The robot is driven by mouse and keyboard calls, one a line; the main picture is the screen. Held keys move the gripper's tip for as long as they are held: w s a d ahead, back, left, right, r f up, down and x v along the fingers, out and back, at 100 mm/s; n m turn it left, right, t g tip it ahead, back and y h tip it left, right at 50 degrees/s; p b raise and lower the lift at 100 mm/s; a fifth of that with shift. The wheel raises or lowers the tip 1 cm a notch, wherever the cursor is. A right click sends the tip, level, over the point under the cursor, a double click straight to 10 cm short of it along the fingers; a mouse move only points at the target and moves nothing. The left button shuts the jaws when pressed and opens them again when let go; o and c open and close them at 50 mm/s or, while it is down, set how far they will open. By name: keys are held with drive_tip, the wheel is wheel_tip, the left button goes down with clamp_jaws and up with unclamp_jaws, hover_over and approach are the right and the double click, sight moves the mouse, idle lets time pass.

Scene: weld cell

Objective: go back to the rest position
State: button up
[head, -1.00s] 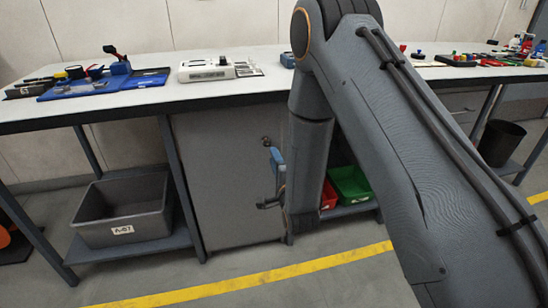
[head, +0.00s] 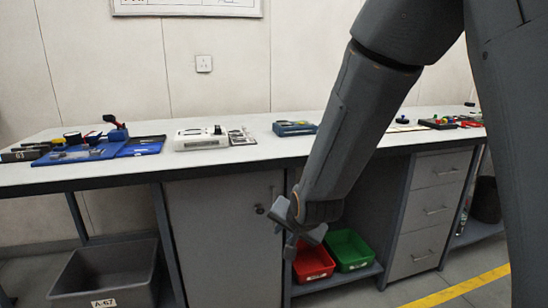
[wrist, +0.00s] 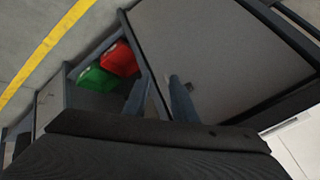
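My gripper (head: 284,226) hangs from my arm in the head view, in front of the grey cabinet under the bench. It points down and to the left, below the bench top's front edge. In the wrist view, its two bluish fingers (wrist: 159,97) stand apart with nothing between them. The gripper is open and empty, and no object touches the fingers. My arm covers part of the bench's right half in the head view.
The white bench (head: 90,174) holds a blue tray (head: 85,153), a white device (head: 201,138) and a blue box (head: 294,128). Beneath are a grey bin (head: 108,277), a red bin (head: 313,263) and a green bin (head: 349,250). The drawers (head: 434,210) stand right.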

drive_tip(key=s+d+r+n+g+h, duration=0.1)
drive_tip(key=s+d+r+n+g, duration=0.2)
drive_tip(key=s, duration=0.6)
drive_tip(key=s+d+r+n+g, duration=0.2)
drive_tip(key=s, duration=0.7)
drive_tip(key=s+d+r+n+g+h, duration=0.1)
drive_tip(key=s+d+r+n+g, duration=0.2)
drive_tip(key=s, duration=0.6)
drive_tip(key=d+r+m+p, duration=0.2)
drive_tip(key=d+r+p, duration=0.5)
drive_tip(key=p, duration=0.9)
drive_tip(key=shift+d+r+m, duration=0.3)
drive_tip(key=shift+d+r, duration=0.05)
drive_tip(key=shift+d, duration=0.3)
